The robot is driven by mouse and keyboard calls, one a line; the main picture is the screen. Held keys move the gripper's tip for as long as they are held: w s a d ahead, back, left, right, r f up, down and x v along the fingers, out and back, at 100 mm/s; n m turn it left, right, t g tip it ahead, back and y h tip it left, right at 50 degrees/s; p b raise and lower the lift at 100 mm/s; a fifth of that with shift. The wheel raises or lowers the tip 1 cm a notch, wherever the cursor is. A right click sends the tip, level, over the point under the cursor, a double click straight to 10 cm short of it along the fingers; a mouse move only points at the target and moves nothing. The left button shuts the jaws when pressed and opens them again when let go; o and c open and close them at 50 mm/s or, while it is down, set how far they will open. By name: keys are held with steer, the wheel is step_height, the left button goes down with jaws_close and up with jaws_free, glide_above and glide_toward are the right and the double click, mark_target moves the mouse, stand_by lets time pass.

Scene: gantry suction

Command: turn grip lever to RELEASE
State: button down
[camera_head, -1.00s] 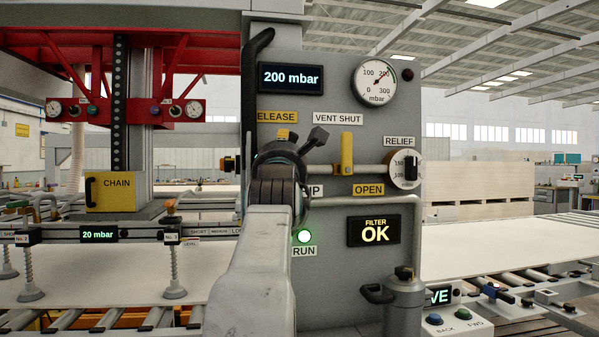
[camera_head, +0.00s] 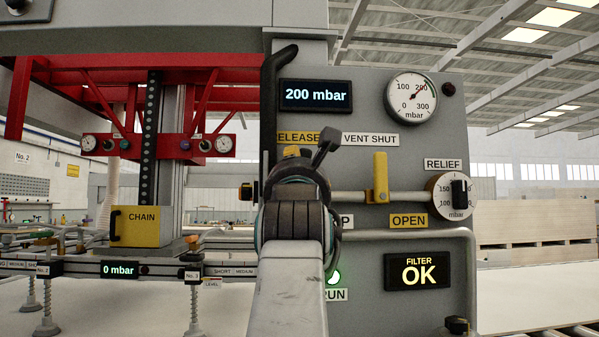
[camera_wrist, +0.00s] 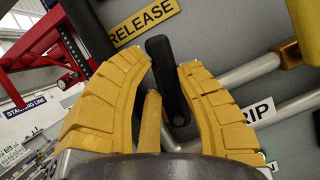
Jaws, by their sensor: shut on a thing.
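The GRIP label (camera_wrist: 258,111) is partly covered at lower right.
The grey panel carries a 200 mbar display (camera_head: 315,95), a round gauge (camera_head: 411,97), a yellow vent lever (camera_head: 380,178) and a RELIEF dial (camera_head: 459,195). Left, the suction frame's display (camera_head: 119,269) reads 0 mbar above a pale sheet (camera_head: 100,318). A pipe (camera_head: 415,235) crosses the panel.

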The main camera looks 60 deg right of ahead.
steer(key=shift+d+f, duration=0.2)
steer(key=c, duration=1.1)
jaws_free()
steer(key=shift+s+d, duration=0.1)
steer(key=shift+s, duration=0.05)
steer(key=shift+c, duration=0.2)
steer(key=o, duration=0.4)
steer(key=shift+r, duration=0.1)
steer(key=shift+c, duration=0.2)
steer(key=v, duration=0.7)
steer(key=shift+a, duration=0.35)
